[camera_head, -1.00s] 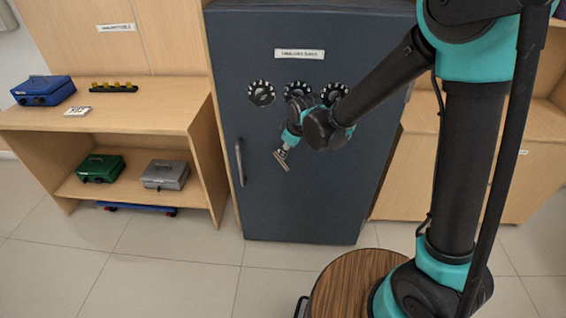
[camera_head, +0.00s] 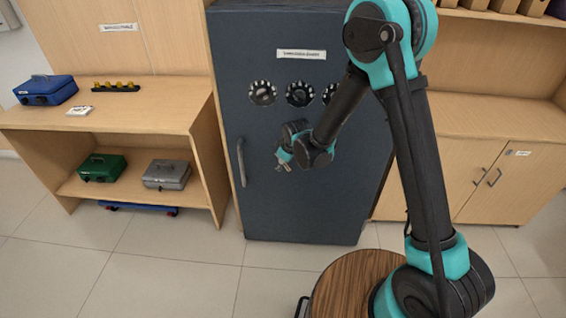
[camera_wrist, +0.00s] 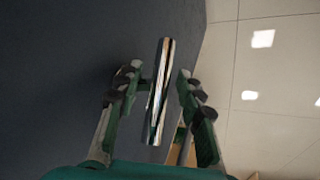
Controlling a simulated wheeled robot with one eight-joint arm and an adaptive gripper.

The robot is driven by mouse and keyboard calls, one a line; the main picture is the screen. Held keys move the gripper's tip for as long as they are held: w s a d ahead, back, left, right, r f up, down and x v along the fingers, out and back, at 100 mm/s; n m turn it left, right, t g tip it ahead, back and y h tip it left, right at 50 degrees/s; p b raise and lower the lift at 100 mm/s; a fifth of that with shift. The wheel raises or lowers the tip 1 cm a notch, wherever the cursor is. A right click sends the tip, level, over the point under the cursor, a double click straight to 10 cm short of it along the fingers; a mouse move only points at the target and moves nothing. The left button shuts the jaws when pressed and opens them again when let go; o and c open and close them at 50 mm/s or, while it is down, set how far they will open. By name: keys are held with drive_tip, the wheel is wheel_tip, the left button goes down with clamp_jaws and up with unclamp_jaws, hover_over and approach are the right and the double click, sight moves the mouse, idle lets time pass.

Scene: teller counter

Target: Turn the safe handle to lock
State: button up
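The dark blue-grey safe (camera_head: 300,215) stands upright in the middle of the head view, its door shut. Its shiny metal bar handle shows clearly in the wrist view (camera_wrist: 160,92), nearly upright in the picture. My gripper (camera_head: 284,160) is in front of the door, below the dials; it also shows in the wrist view (camera_wrist: 158,80). Its fingers are open, one on each side of the bar, with a visible gap on both sides. In the head view the gripper hides most of the bar. A grey vertical pull (camera_head: 241,162) is on the door's left edge.
Black dials (camera_head: 300,93) sit on the upper door; my arm partly covers the right one. A wooden shelf unit (camera_head: 150,120) with cash boxes stands left, a wooden cabinet (camera_head: 480,175) right. The floor (camera_head: 200,270) in front of the safe is clear.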

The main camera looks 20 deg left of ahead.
drive_tip(key=shift+f, duration=0.15)
clamp_jaws()
drive_tip(key=shift+a, duration=0.1)
idle(0.4)
drive_tip(key=n+t+h, duration=0.1)
drive_tip(key=h, duration=0.3)
drive_tip(key=shift+h, duration=0.3)
drive_tip(key=h, duration=0.2)
drive_tip(key=n+t+h, duration=0.1)
drive_tip(key=h, duration=0.1)
drive_tip(key=t+h, duration=0.1)
drive_tip(key=shift+d+r+n+h, duration=0.2)
drive_tip(key=shift+r+n+h, duration=0.1)
drive_tip(key=shift+h, duration=0.1)
idle(0.3)
unclamp_jaws()
